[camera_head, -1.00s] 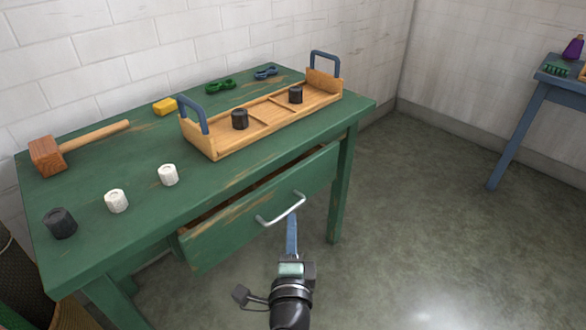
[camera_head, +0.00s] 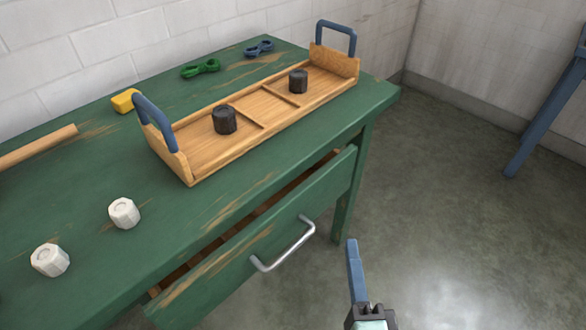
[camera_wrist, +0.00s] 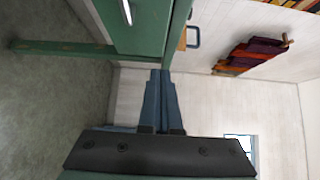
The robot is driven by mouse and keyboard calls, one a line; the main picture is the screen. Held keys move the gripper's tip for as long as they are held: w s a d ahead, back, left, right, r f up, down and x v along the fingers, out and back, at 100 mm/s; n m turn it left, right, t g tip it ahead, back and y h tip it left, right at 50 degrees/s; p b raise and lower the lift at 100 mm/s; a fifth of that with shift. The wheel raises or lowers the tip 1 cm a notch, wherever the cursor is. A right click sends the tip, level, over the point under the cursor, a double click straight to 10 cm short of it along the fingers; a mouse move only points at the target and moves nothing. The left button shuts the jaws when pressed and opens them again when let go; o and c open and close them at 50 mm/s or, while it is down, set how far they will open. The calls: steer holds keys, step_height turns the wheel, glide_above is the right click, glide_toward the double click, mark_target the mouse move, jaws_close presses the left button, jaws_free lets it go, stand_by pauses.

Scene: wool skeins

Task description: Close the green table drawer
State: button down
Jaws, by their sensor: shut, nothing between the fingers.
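The green table (camera_head: 75,265) fills the left and middle of the head view. Its green drawer (camera_head: 325,188) stands partly open, with a dark gap between the drawer front and the tabletop edge. A silver bar handle (camera_head: 287,246) is on the drawer front. My gripper (camera_head: 352,250) is shut and empty, with blue fingers, to the right of the handle and apart from it in the picture. In the wrist view my gripper (camera_wrist: 160,78) points past the table's green parts, and the drawer handle (camera_wrist: 126,12) shows at the top.
A blue table (camera_head: 545,115) stands at right. The floor between is clear.

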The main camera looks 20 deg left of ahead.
mark_target(306, 182)
steer(key=x, duration=0.4)
steer(key=a+x, duration=0.1)
steer(key=x, duration=0.6)
steer(key=shift+s+a, duration=0.15)
steer(key=shift+a, duration=0.85)
steer(key=shift+w, duration=0.2)
steer(key=a, duration=0.1)
steer(key=w+a+p, duration=0.1)
steer(key=a, duration=0.2)
steer(key=shift+w+a+r+p, duration=0.1)
steer(key=shift+w+a+p, duration=0.15)
steer(key=shift+p, duration=0.1)
steer(key=shift+a, duration=0.2)
